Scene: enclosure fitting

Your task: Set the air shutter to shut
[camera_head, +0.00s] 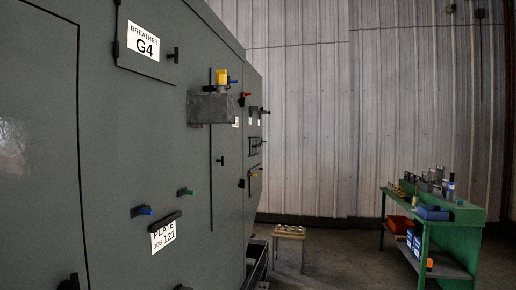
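A large grey-green enclosure (110,120) fills the left side, seen at a steep angle. A small panel labelled "BREATHER G4" (143,41) with a dark T-shaped knob (173,55) is high on it. Lower down are a blue-tipped handle (142,211), a green-tipped handle (185,192) and a "PLATE 308.121" label (163,236) under a dark bar (163,221). Farther along, a grey box (209,108) juts out with a yellow part (221,78) above it. No part is readable as the air shutter, so I cannot tell its setting. Neither of my grippers is in view.
A small stool (289,232) with several small items stands beyond the enclosure. A green workbench (470,217) holding bottles, bins and tools is at the right. Open floor (330,265) lies between them, with a corrugated metal wall (330,120) behind.

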